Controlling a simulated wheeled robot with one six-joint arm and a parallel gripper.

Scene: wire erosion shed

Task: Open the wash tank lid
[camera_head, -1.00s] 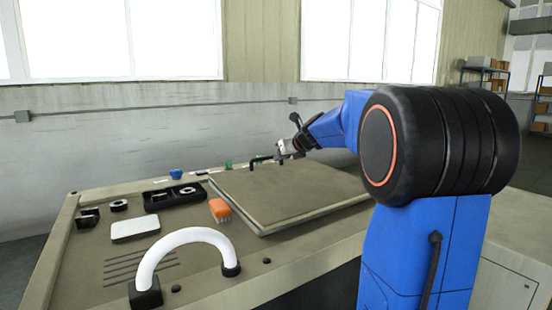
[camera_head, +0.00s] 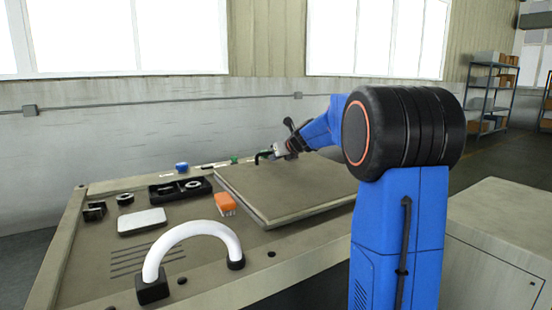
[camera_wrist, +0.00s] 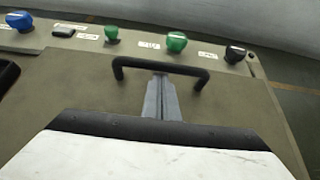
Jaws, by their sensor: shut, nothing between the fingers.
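The wash tank lid (camera_head: 300,190) is a flat beige-grey panel lying level on the machine top, closed. A black bar handle (camera_head: 258,157) stands at its far left part. It also shows in the wrist view (camera_wrist: 190,70) as a bracket with two bent-down ends. My gripper (camera_head: 274,153) is at the far side of the lid, just right of the handle in the head view. In the wrist view its grey fingers (camera_wrist: 160,78) are together and empty, their tips close to the middle of the handle bar. Whether they touch it I cannot tell.
Blue (camera_wrist: 20,20) and green (camera_wrist: 176,42) knobs line the rear edge behind the handle. An orange brush (camera_head: 225,204), a white block (camera_head: 142,222), a black tray (camera_head: 180,189) and a white curved handle (camera_head: 195,230) are left of the lid. A wall stands behind.

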